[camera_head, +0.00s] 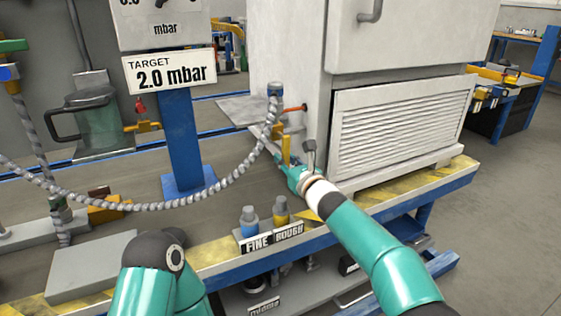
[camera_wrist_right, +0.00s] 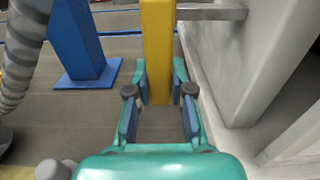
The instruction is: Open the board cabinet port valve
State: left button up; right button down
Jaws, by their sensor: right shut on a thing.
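The light grey board cabinet (camera_head: 292,50) stands on the bench with a louvred panel on its front. At its left side is a port valve with a yellow lever handle (camera_head: 286,148), pointing down below the hose end. My right gripper (camera_head: 291,170) is at the lower end of this handle, shut on it. In the right wrist view the handle (camera_wrist_right: 158,45) is an upright yellow bar between the fingers of the gripper (camera_wrist_right: 159,88). The valve body is out of sight in that view. My left gripper is out of view; only its arm shows at the bottom.
A grey ribbed hose (camera_head: 150,204) loops from the left to the port. A blue post (camera_head: 182,140) carries a "TARGET 2.0 mbar" sign (camera_head: 170,71). FINE and ROUGH labels (camera_head: 272,238) sit at the bench's front edge. The cabinet wall (camera_wrist_right: 235,70) is close right of the gripper.

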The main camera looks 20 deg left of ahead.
jog(key=shift+w+d, duration=0.1)
jog(key=shift+d, duration=0.05)
jog(key=c, duration=1)
grip_release()
jog(key=shift+r, duration=0.1)
jog(key=v, duration=1.2)
jog(key=shift+d, duration=0.1)
